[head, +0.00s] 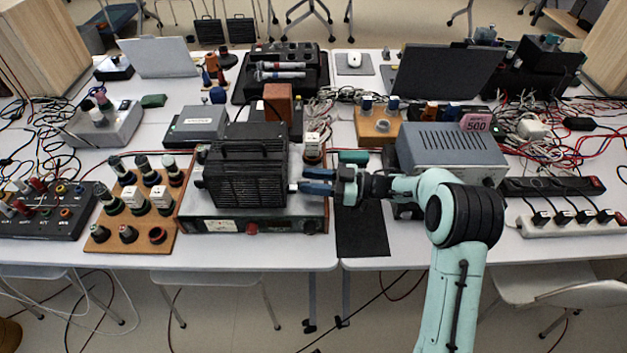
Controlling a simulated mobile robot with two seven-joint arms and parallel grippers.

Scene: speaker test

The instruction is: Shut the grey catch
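A black ribbed case (247,170) with a handle on top stands on a flat instrument with a red-trimmed front panel (275,226). A small pale grey piece (293,187) shows at the case's right side; it may be the grey catch, but it is too small to tell its position. My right gripper (304,181) comes in from the right, its two blue fingers pointing left at that side. The fingers are apart, with a gap between them, and their tips are close to the pale piece. I cannot tell whether they touch it. My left gripper is not in view.
A wooden board with several connectors (128,232) stands left of the case. A grey metal box (452,148) stands behind my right arm. A black mat (361,232) lies bare right of the instrument. Loose cables (555,150) clutter the right side.

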